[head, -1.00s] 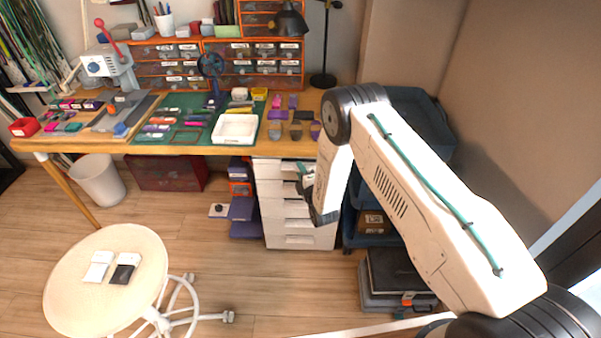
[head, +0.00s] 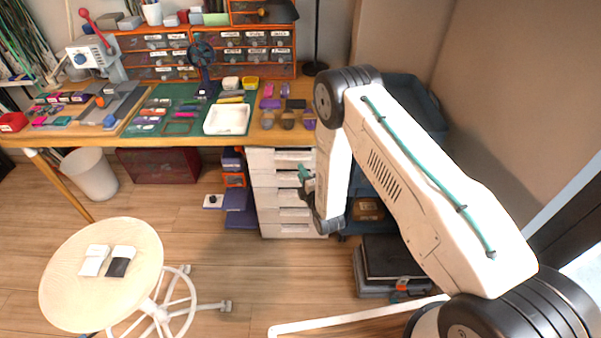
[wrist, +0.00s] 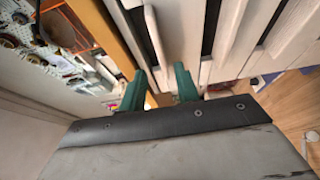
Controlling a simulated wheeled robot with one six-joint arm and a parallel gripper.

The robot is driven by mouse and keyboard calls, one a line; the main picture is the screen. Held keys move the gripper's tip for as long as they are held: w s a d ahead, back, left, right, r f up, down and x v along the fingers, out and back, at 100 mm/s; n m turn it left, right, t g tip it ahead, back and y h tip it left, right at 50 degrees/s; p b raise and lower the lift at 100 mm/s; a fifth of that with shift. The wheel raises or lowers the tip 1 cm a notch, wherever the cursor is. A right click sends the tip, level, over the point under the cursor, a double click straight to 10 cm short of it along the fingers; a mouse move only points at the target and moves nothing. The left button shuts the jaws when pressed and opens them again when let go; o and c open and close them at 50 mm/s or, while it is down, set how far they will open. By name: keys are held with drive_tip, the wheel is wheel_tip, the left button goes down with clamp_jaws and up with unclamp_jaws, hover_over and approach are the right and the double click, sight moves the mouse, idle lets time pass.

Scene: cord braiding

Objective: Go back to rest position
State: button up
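My gripper (head: 306,180) hangs in front of the white drawer unit (head: 284,222), below the workbench's front edge, with its green fingers showing in the head view. In the wrist view my gripper (wrist: 160,88) has its two green fingertips apart, with nothing seen between them. The drawer fronts (wrist: 228,35) lie beyond the fingers. My arm is bent, its white upper link running in from the lower right of the head view.
The workbench (head: 270,137) holds a green mat, a white tray (head: 227,119) and small parts. A round stool (head: 75,295) stands at lower left. A blue cart (head: 408,92) and dark cases (head: 392,258) are behind and beside my arm. Open floor lies between.

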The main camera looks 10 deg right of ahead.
idle(0.3)
drive_tip(key=s+f+m+g+h, duration=0.1)
drive_tip(key=s+f+m+g, duration=0.35)
drive_tip(key=f, duration=0.45)
wheel_tip(320, 180, up, 3)
drive_tip(key=s+d+m+g+h, duration=0.2)
drive_tip(key=s+d+m+g, duration=0.15)
drive_tip(key=g, duration=0.25)
drive_tip(key=s+d+r+m+g+h, duration=0.1)
drive_tip(key=s+d+r+m+g, duration=0.3)
drive_tip(key=r, duration=0.6)
drive_tip(key=s+r+m+g, duration=0.1)
drive_tip(key=s+r+m, duration=0.1)
drive_tip(key=s+r, duration=0.55)
drive_tip(key=s+d+r+m+g+h, duration=0.1)
drive_tip(key=s+d+r+m+g, duration=0.2)
drive_tip(key=r, duration=0.8)
drive_tip(key=s+d+r+m+t, duration=0.1)
drive_tip(key=s+d+r+m, duration=0.1)
drive_tip(key=s+r, duration=0.9)
drive_tip(key=s+d+r+m+t, duration=0.1)
drive_tip(key=s+d+r, duration=0.1)
drive_tip(key=s+r, duration=0.9)
drive_tip(key=shift+r+m+y, duration=0.3)
drive_tip(key=shift+r+m, duration=0.05)
drive_tip(key=shift+m, duration=0.05)
